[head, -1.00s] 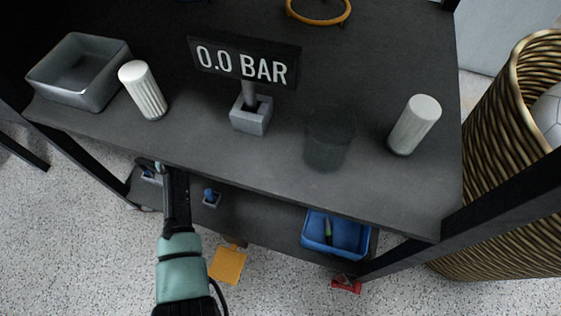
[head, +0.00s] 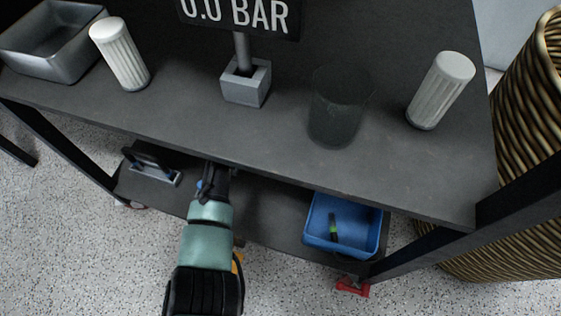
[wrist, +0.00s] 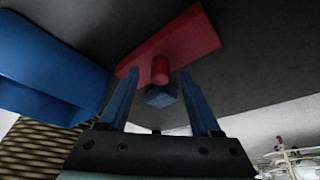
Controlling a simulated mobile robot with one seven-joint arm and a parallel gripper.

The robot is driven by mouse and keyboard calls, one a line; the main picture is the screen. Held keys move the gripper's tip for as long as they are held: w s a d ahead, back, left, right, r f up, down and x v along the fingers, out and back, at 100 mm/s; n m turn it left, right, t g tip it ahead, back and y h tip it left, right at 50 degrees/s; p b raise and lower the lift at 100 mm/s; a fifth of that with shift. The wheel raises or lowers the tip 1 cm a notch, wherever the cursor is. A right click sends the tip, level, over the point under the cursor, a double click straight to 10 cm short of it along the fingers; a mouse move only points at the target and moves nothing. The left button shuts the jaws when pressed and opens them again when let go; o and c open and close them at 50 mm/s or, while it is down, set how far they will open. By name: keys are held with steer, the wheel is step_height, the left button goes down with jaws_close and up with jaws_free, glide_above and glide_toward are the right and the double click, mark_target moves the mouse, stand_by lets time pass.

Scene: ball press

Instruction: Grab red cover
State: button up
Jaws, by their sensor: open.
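The red cover (wrist: 183,40) shows in the wrist view as a flat red plate with a short round red knob (wrist: 160,69). My gripper (wrist: 159,76) is open, with its two blue fingers on either side of the knob in that view. I cannot tell how far the knob lies between them, and no contact shows. A small blue block (wrist: 161,96) shows just below the knob. In the head view my gripper (head: 216,177) reaches in at the lower shelf (head: 265,208). The red cover cannot be made out there.
A blue bin (head: 318,238) stands on the lower shelf to the right, and a handled grey item (head: 155,172) to the left. The upper shelf (head: 200,125) overhangs, holding two white ribbed cylinders (head: 121,57) (head: 440,92), a dark translucent cup (head: 338,108) and a pressure sign.

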steer(key=shift+d+f, duration=0.1)
steer(key=shift+f, duration=0.3)
steer(key=shift+r, duration=0.1)
jaws_close()
steer(key=shift+r, duration=0.1)
